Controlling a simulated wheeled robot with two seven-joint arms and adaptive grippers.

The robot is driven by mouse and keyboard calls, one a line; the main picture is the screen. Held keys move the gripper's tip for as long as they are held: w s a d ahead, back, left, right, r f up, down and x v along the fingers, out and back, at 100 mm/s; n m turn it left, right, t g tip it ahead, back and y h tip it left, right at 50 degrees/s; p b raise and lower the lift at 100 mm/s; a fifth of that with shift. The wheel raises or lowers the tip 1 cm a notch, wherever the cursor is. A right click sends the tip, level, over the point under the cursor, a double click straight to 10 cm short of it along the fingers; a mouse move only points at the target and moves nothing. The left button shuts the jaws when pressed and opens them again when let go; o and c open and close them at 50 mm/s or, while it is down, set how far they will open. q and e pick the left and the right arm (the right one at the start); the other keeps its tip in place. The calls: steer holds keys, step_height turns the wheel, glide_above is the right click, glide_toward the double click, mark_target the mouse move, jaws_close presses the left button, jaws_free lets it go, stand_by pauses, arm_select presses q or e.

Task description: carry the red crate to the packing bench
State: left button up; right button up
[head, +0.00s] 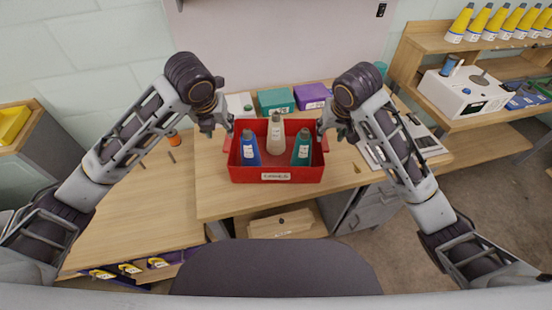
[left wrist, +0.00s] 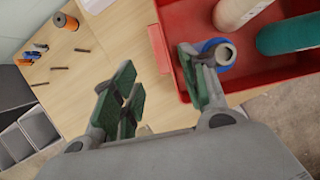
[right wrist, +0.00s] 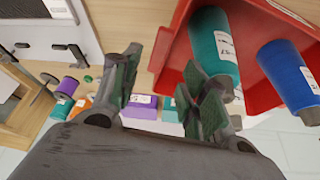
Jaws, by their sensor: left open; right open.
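The red crate (head: 277,174) stands upright on the wooden table in the head view, with a white label on its front. It holds a blue cone (head: 249,149), a cream cone (head: 275,133) and a teal cone (head: 301,148). My left gripper (head: 222,128) is open at the crate's left end. In the left wrist view a red end handle (left wrist: 159,48) shows between its parted fingers. My right gripper (head: 329,130) is open at the right end, and a red handle (right wrist: 161,46) shows between its fingers in the right wrist view. Neither gripper holds anything.
A teal box (head: 276,101) and a purple box (head: 312,95) stand behind the crate. A keyboard-like device (head: 425,143) lies right of my right arm. A side bench (head: 490,115) at right carries a white machine (head: 468,97) and several yellow cones. The table (head: 180,210) is largely clear at left.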

steer(key=shift+v, duration=1.3)
arm_select(q)
steer(key=shift+s, duration=0.15)
arm_select(e)
steer(key=shift+s+f, duration=0.1)
